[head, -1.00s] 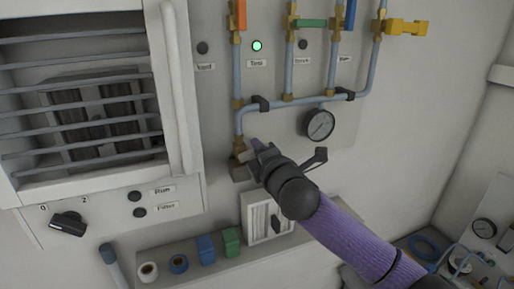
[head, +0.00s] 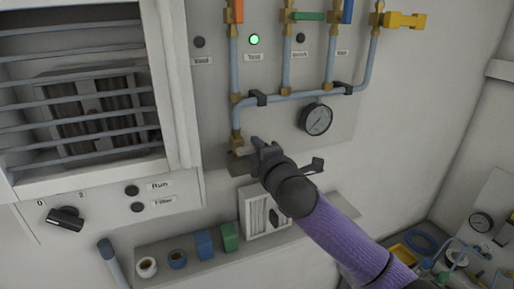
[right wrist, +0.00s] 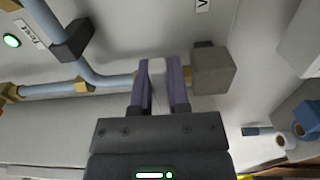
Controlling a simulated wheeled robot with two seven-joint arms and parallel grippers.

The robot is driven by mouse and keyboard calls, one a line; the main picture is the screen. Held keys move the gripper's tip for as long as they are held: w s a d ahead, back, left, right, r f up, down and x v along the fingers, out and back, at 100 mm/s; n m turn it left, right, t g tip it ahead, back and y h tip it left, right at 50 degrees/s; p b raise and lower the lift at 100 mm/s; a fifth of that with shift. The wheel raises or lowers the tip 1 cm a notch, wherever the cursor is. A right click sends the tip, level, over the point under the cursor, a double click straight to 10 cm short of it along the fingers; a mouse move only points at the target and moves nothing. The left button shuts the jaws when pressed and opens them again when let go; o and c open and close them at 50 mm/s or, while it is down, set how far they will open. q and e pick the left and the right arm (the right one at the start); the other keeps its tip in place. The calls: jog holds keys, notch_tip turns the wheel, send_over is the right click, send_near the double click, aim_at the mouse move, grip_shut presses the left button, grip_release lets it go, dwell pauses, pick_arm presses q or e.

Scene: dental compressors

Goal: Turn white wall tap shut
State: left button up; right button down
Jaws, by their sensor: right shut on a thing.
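The white wall tap (head: 246,151) sits at the lower end of the light blue pipe, below a brass fitting and partly hidden by my right gripper. In the right wrist view its white lever (right wrist: 157,72) stands between the two purple fingers. My right gripper (head: 257,144) is shut on this lever; it also shows in the right wrist view (right wrist: 160,88). A grey block (right wrist: 212,67) lies just right of the fingers there. My left gripper is not in view.
A pressure gauge (head: 316,119) and blue pipes with orange, green, blue and yellow taps are on the wall above. A green lamp (head: 254,39) is lit. A louvred vent (head: 80,90) is at left. A shelf (head: 180,262) below carries rolls and small boxes.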

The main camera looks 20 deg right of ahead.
jog(key=c, duration=0.6)
grip_release()
jog(key=s+b, duration=0.3)
jog(key=s, duration=0.7)
jog(key=shift+d, duration=0.15)
